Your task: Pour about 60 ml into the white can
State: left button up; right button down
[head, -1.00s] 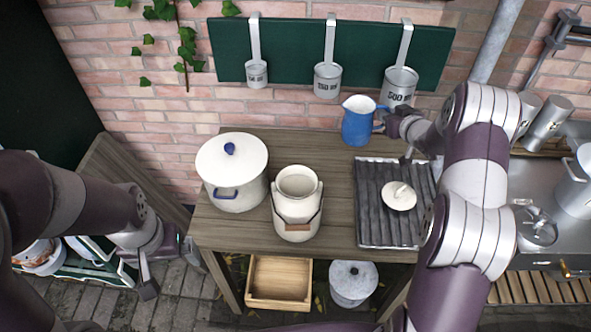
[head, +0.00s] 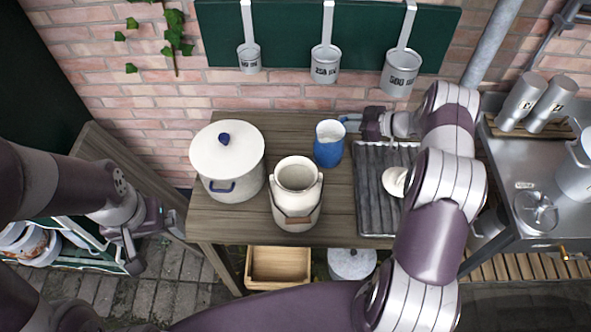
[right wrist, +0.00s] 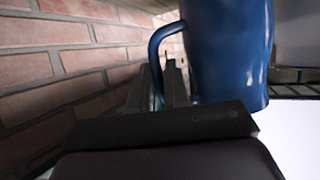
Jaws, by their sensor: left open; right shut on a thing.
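The white can (head: 283,211), open-topped with a bail and wooden grip, stands upright on the wooden table. A blue jug (head: 328,154) with a pale inside is behind and to the right of it, roughly upright and apart from it. I cannot tell its liquid level. My right gripper (head: 352,121) is shut on the jug's handle. In the right wrist view the handle meets the fingers (right wrist: 168,85) and the jug's blue wall (right wrist: 230,50) fills the upper right. My left gripper (head: 130,250) is open and empty, left of the table.
A lidded white pot (head: 232,190) stands left of the can. A ridged metal tray (head: 371,205) with a white lid (head: 394,182) lies to the right, partly behind my right arm. Measuring ladles (head: 324,65) hang on the back wall. A wooden box (head: 277,266) sits below.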

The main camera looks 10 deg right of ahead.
aim_at(344, 120)
jog(key=shift+s+a+r+n+p, duration=0.1)
jog(key=shift+a+r+n+p, duration=0.1)
jog(key=shift+r+p, duration=0.3)
jog(key=shift+s+a+r+n+p, duration=0.1)
jog(key=shift+r+n+p, duration=0.1)
jog(key=shift+r+p, duration=0.3)
jog(key=shift+s+a+r+n+h+p, duration=0.2)
jog(key=shift+a+r+n+h+p, duration=0.1)
jog(key=shift+r+p, duration=0.25)
jog(key=shift+s+a+r+n+h+p, duration=0.2)
jog(key=shift+a+r+n+h+p, duration=0.1)
jog(key=shift+r+p, duration=0.2)
jog(key=s+a+r+n+t+h+p, duration=0.3)
jog(key=s+a+r+n, duration=0.1)
jog(key=r, duration=0.4)
jog(key=shift+s+a+n+h+p, duration=0.35)
jog(key=shift+a+n, duration=0.45)
jog(key=shift+n, duration=0.5)
jog(key=shift+s+a+r, duration=0.1)
jog(key=shift+a+r, duration=0.15)
jog(key=shift+r, duration=0.15)
jog(key=shift+s+a+r+n+t+h, duration=0.15)
jog(key=shift+r+n+t+h, duration=0.1)
jog(key=shift+n+t, duration=0.15)
jog(key=shift+s+a+r+n+t+h+p, duration=0.3)
jog(key=shift+s+a+r+n+p, duration=0.2)
jog(key=shift+a+r, duration=0.1)
jog(key=shift+s+a, duration=0.1)
jog(key=shift+a, duration=0.05)
